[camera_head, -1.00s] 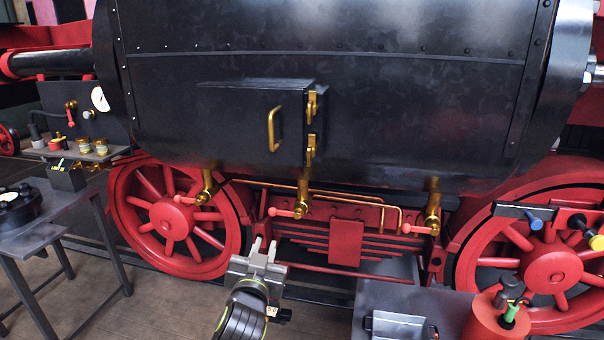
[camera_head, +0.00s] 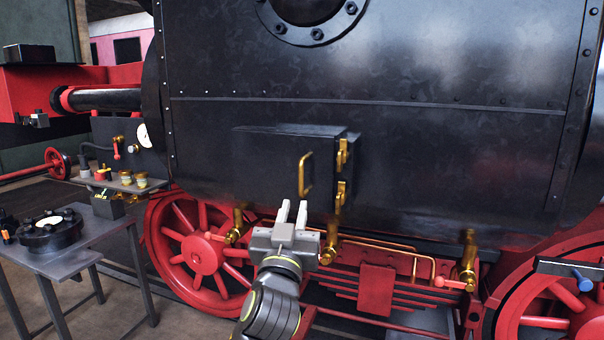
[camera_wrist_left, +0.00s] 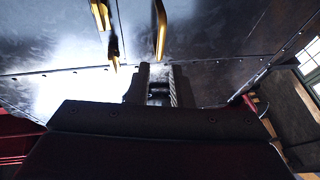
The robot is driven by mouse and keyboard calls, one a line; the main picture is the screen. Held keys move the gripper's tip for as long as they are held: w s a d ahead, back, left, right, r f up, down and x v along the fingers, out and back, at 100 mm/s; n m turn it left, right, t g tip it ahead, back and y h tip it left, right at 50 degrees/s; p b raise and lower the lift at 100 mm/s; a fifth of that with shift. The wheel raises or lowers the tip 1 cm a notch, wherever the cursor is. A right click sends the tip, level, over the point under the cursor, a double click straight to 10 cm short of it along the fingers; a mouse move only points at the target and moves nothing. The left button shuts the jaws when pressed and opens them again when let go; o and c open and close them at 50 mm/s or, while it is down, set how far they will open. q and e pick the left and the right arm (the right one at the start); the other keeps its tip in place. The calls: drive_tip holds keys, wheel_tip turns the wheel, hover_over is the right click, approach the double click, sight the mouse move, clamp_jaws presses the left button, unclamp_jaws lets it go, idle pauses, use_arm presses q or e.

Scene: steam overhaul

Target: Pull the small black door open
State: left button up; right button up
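The small black door (camera_head: 268,165) is on the front of a box on the black boiler and looks shut. Its upright brass handle (camera_head: 306,175) is near the right side of the door, and also shows at the top of the left wrist view (camera_wrist_left: 161,32). Brass hinge-like fittings (camera_head: 342,155) are at its right edge. My left gripper (camera_head: 292,213) is open and empty, fingers pointing up, just below the handle and apart from it in the picture. In the left wrist view the handle is beyond the fingertips (camera_wrist_left: 158,72). My right gripper is not in view.
Brass valves with red handles (camera_head: 330,245) stick out below the boiler, close to my left gripper. Red wheels (camera_head: 205,258) stand beneath. A grey table (camera_head: 75,260) with a black flanged part (camera_head: 48,232) is at the left.

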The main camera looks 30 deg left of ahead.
sight(301, 178)
use_arm(q)
drive_tip(key=p+x, duration=0.3)
drive_tip(key=x, duration=0.7)
drive_tip(key=shift+w+a+r, duration=0.1)
drive_tip(key=shift+w+r, duration=0.05)
clamp_jaws()
